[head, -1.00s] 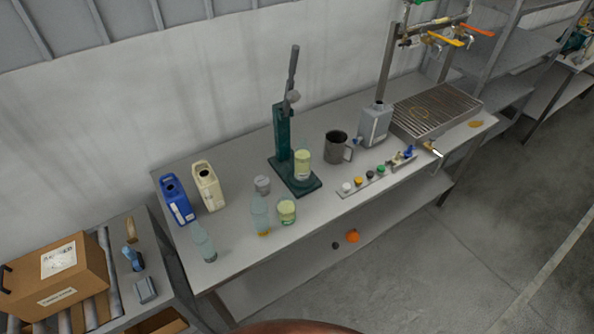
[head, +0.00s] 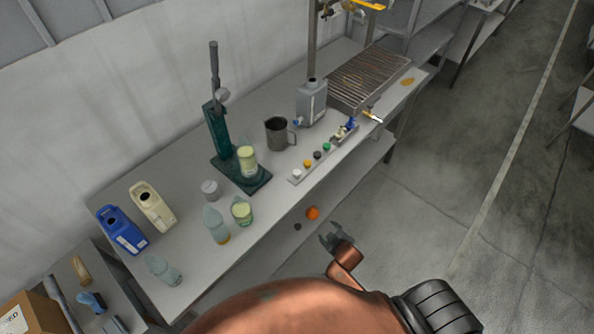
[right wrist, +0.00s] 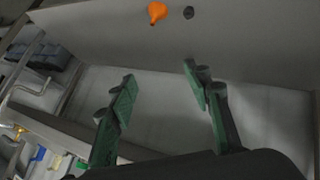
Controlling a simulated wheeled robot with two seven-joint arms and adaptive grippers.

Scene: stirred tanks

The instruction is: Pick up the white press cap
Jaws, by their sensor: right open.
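The white press cap (head: 297,174) sits at the near left end of a grey strip (head: 310,168) on the workbench, beside yellow, dark and green caps. My right gripper (head: 331,239) is open and empty, in front of the bench and apart from the white cap. In the right wrist view its two green fingers (right wrist: 160,78) are spread with nothing between them. The white cap cannot be made out in that view. My left gripper is not in view.
A green press (head: 220,135) holding a pale yellow-green jar stands behind the strip. A metal mug (head: 277,134) and a grey can (head: 311,103) are near it. An orange object (head: 312,213) lies low beyond my gripper.

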